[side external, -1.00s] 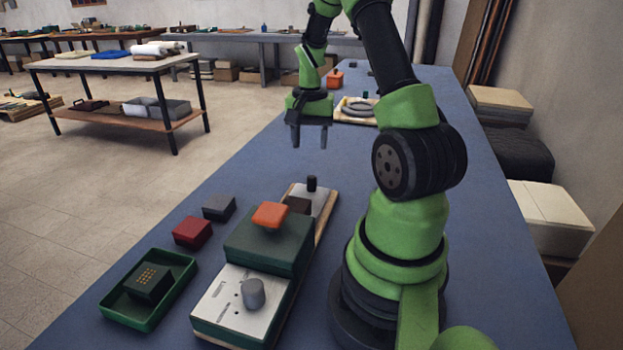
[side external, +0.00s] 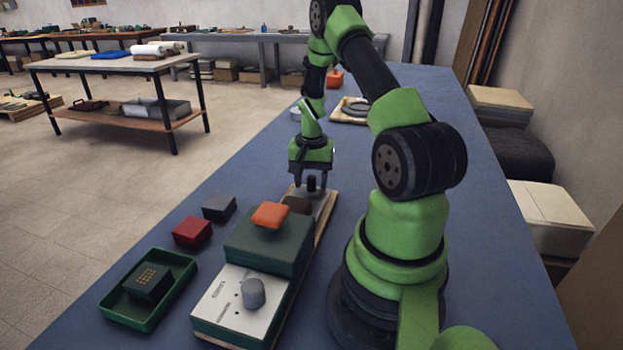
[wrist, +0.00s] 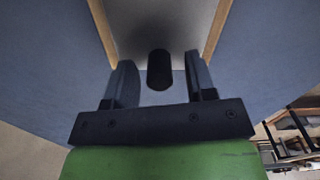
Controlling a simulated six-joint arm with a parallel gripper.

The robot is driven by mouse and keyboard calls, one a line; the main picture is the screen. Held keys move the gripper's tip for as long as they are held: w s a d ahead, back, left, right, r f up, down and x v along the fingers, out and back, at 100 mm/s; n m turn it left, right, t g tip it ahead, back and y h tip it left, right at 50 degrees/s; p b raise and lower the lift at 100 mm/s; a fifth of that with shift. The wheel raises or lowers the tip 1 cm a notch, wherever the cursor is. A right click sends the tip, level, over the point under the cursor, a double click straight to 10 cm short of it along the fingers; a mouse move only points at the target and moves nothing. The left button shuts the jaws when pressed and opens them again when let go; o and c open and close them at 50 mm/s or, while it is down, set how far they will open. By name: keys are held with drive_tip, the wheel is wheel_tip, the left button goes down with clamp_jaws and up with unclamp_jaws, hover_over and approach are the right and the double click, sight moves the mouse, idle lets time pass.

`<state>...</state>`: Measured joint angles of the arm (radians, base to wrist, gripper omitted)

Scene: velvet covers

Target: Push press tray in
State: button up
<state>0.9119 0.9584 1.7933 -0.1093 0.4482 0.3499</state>
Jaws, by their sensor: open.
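The press (side external: 265,247) is a dark green box with an orange knob on top and a white panel in front. Its grey metal press tray (side external: 322,204) sticks out of the far side along a wooden board, with a brown block (side external: 297,204) on it close to the press. An upright black handle (side external: 312,183) stands at the tray's far end. My gripper (side external: 311,186) is open and points down over the handle. In the wrist view the handle (wrist: 159,70) stands between the two spread fingers, with a gap on each side; the tray (wrist: 165,22) lies beyond it.
Left of the press are a red block (side external: 192,232), a grey block (side external: 219,208) and a green open tray (side external: 140,326) holding a dark block with gold dots. A wooden board with a ring (side external: 354,108) lies farther back. The blue bench between is clear.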

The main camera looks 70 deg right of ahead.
clamp_jaws()
drive_tip(key=a, duration=0.7)
drive_tip(key=shift+a, duration=0.2)
unclamp_jaws()
wheel_tip(320, 180, up, 10)
idle(0.3)
